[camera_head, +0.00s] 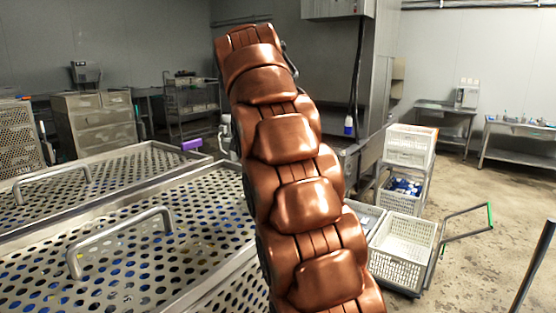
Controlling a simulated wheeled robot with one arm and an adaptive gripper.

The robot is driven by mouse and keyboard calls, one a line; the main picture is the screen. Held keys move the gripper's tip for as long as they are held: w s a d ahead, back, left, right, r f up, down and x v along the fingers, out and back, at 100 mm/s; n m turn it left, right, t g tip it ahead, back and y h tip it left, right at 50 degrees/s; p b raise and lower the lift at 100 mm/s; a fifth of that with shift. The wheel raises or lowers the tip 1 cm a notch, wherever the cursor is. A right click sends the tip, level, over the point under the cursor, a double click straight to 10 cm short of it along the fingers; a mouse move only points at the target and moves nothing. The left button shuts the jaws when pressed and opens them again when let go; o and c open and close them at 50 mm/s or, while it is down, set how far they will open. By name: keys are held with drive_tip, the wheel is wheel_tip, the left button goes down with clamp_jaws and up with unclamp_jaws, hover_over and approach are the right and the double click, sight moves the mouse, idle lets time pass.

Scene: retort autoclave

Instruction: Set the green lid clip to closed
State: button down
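I cannot make out a green lid clip in this view; my copper-coloured arm covers the middle of the picture and hides what is behind it. A purple clip (192,144) shows at the far edge of the perforated metal lids, left of my arm. The near perforated lid (150,239) has a bar handle (122,240) and lies flat, with blue items under its holes. A second perforated lid (100,180) with its own handle lies behind it. My gripper does not show.
White crates (401,247) sit on a trolley at right, with a green-tipped handle (466,213). More white crates (410,146) are stacked behind. A metal table (520,130) stands at the far right. Open concrete floor (480,270) lies at front right.

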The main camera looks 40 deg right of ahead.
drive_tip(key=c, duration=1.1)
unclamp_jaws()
